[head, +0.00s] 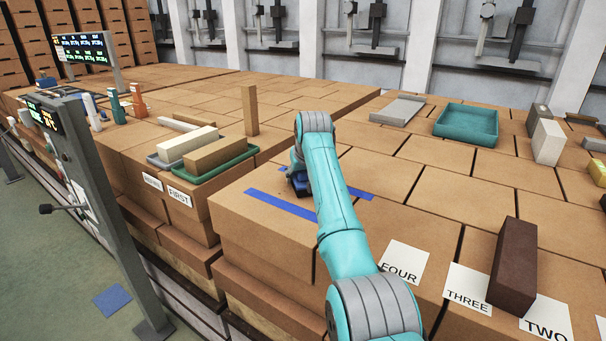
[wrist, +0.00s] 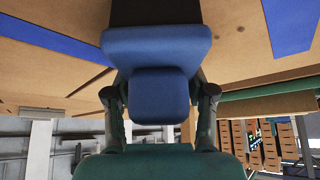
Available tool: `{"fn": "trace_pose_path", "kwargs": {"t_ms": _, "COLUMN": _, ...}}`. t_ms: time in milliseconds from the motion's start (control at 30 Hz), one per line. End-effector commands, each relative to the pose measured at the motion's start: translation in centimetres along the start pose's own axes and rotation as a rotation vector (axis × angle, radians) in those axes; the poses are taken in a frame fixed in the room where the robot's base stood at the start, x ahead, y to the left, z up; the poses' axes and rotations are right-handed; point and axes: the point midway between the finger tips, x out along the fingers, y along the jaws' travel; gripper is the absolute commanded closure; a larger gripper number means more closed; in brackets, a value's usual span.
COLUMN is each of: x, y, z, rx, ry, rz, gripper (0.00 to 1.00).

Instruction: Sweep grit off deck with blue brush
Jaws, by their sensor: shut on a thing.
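The blue brush (wrist: 157,48) fills the upper middle of the wrist view, with its dark bristles (wrist: 155,12) toward the brown deck surface. My gripper (wrist: 160,92) is shut on the brush's blue handle, one finger on each side. In the head view my gripper (head: 298,170) is partly hidden behind my arm. The brush (head: 300,186) shows there as a small dark blue shape, low over the deck (head: 250,232), between the blue strips. Whether the bristles touch the deck is unclear. Grit is too small to tell clearly.
Blue strips (head: 283,204) mark the deck. A teal tray (head: 467,122) is at the back right. A dark brown brick (head: 514,262) stands by the number cards.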

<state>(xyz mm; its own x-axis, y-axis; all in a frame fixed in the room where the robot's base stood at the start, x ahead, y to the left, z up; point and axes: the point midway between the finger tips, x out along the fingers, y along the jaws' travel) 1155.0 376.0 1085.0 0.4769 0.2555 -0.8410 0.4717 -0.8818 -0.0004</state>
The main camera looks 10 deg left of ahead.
Motion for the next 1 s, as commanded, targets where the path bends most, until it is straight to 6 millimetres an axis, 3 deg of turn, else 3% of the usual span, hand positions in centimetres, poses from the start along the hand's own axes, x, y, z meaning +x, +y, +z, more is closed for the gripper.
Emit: {"fn": "trace_pose_path", "kwargs": {"t_ms": 1000, "x": -1.8, "y": -4.2, "z": 3.3, "rx": -0.002, "ry": -0.002, "rz": -0.001, "gripper": 0.92}}
